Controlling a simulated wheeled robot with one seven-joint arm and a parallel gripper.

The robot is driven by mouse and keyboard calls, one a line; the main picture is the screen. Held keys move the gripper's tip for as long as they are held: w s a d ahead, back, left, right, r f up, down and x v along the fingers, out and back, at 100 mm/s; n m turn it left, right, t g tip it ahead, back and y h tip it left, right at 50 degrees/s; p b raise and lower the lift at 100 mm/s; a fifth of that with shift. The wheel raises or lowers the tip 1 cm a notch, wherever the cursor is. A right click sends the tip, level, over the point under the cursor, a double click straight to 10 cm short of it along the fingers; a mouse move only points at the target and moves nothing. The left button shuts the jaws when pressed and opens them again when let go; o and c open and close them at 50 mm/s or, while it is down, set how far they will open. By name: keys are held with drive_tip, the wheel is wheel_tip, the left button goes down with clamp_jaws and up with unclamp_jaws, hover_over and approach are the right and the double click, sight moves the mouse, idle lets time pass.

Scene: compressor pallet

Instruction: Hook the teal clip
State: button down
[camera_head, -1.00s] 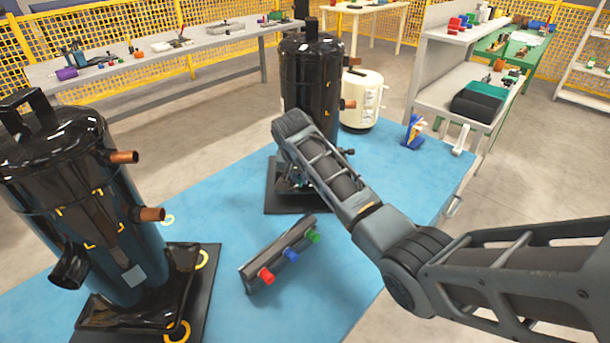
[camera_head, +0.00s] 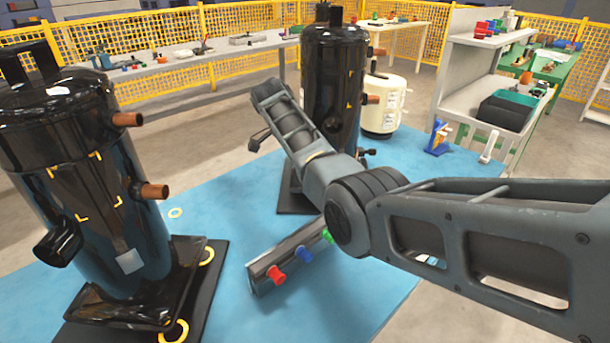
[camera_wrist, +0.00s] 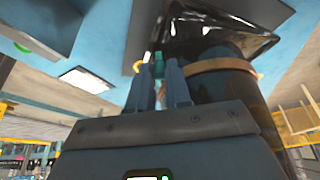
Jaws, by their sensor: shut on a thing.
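My gripper (camera_wrist: 160,85) shows in the wrist view with its two fingers close together on a small teal clip (camera_wrist: 157,64) at their tips. A dark compressor body and a copper-coloured band (camera_wrist: 218,66) appear just right of the fingers; I cannot tell whether the clip touches them. In the head view my arm reaches left in front of the far black compressor (camera_head: 334,75), and the fingers and clip cannot be made out. The near black compressor (camera_head: 85,150) stands at the left with two copper stubs (camera_head: 128,119) on its right side.
A dark block (camera_head: 258,272) with red, blue and green knobs lies on the blue mat (camera_head: 225,312). A cream tank (camera_head: 384,105) and a small blue stand (camera_head: 438,138) are behind. Benches line the yellow fence.

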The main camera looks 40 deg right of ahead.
drive_tip(key=shift+w+d+m+b, duration=0.15)
drive_tip(key=shift+w+m+b, duration=0.15)
drive_tip(key=shift+m+b, duration=0.45)
drive_tip(key=c, duration=1.1)
unclamp_jaws()
drive_tip(key=shift+o, duration=0.2)
drive_tip(key=v, duration=0.7)
drive_tip(key=shift+w+r, duration=0.2)
drive_tip(key=shift+r, duration=0.15)
